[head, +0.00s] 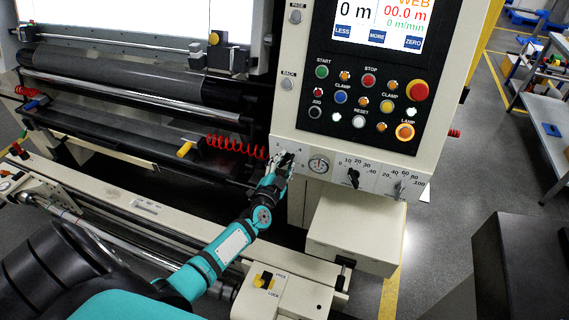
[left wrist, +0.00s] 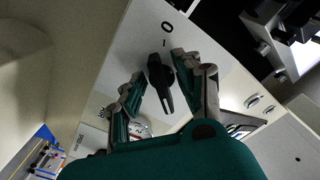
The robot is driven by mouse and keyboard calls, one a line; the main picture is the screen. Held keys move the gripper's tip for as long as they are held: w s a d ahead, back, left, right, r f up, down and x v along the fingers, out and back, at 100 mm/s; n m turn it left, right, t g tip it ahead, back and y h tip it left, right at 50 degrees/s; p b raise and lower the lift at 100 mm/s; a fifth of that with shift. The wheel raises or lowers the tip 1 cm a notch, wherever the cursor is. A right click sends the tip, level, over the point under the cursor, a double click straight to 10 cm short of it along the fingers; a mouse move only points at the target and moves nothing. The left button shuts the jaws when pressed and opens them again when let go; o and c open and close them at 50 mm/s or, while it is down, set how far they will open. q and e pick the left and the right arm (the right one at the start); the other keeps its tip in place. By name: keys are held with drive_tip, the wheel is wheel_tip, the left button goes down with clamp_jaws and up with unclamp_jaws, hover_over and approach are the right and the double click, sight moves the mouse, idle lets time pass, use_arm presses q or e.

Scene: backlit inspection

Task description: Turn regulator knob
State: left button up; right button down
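The black regulator knob (left wrist: 160,80) shows in the left wrist view on a pale panel, beside printed marks 0 and 1. Its pointer end is toward the bottom of the picture. My left gripper (left wrist: 158,66) is open, with one finger on each side of the knob and narrow gaps visible; I cannot tell whether either finger touches it. In the head view, my left gripper (head: 283,160) is at the left end of the lower panel strip and largely hides this knob. A round gauge (head: 318,162) is just right of it. My right gripper is not in view.
Buttons and a screen (head: 378,20) are above. A red coiled hose (head: 235,146) runs left of the gripper. A cream box (head: 355,232) juts out below the panel.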

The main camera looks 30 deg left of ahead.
use_arm(q)
drive_tip(key=shift+w, duration=0.1)
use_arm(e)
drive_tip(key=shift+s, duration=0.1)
use_arm(q)
drive_tip(key=c, duration=0.6)
clamp_jaws()
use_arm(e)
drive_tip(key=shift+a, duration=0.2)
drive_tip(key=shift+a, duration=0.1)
